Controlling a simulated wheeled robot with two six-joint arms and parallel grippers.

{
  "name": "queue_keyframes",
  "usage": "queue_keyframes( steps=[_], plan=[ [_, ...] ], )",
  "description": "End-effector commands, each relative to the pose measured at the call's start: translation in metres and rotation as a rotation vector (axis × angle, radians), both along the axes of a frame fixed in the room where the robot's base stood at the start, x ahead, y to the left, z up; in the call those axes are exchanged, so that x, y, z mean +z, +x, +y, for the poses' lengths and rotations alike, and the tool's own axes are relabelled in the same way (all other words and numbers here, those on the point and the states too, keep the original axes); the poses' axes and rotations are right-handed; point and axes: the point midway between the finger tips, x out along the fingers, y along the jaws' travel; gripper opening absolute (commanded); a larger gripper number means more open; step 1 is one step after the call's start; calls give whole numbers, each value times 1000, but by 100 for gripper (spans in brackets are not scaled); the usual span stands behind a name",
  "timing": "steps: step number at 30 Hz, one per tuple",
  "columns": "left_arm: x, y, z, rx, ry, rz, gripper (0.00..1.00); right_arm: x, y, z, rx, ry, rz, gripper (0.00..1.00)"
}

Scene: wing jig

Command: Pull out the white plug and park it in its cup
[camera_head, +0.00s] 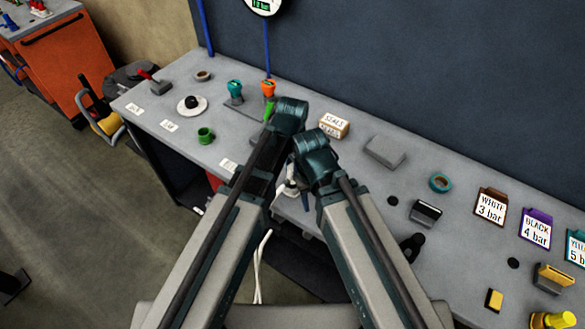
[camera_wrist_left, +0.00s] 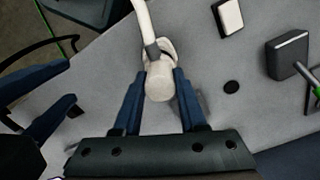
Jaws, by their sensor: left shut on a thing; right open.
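The white plug (camera_wrist_left: 159,86) sits between the two blue fingers of my left gripper (camera_wrist_left: 160,78), which is shut on it. A white hose (camera_wrist_left: 144,22) runs from the plug to the top of the left wrist view. In the head view a white piece, apparently the plug (camera_head: 291,187), shows between my two arms at the bench's front; the arms hide most of it. My right gripper (camera_wrist_left: 71,84) shows at the left of the left wrist view, fingers apart and empty. I cannot make out which cup belongs to the white plug.
The grey bench (camera_head: 345,185) holds a green cup (camera_head: 205,136), a teal ring (camera_head: 440,182), a grey block (camera_head: 385,152) and a SEALS box (camera_head: 334,126). Signs reading WHITE 3 bar (camera_head: 490,206) and BLACK 4 bar (camera_head: 536,229) stand at right. A white hose (camera_head: 259,268) hangs in front.

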Motion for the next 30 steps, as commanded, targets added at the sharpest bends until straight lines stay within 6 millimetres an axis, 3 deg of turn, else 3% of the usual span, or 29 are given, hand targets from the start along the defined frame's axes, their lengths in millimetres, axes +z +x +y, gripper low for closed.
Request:
queue_keyframes(
  steps=[25, 26, 30],
  plan=[
    [-13, 0, 0, 0, 0, 0, 0, -13, 0, 0, 0, 0, 0, 50],
    [-13, 0, 0, 0, 0, 0, 43, -13, 0, 0, 0, 0, 0, 50],
    [-13, 0, 0, 0, 0, 0, 68, -13, 0, 0, 0, 0, 0, 50]
  ],
)
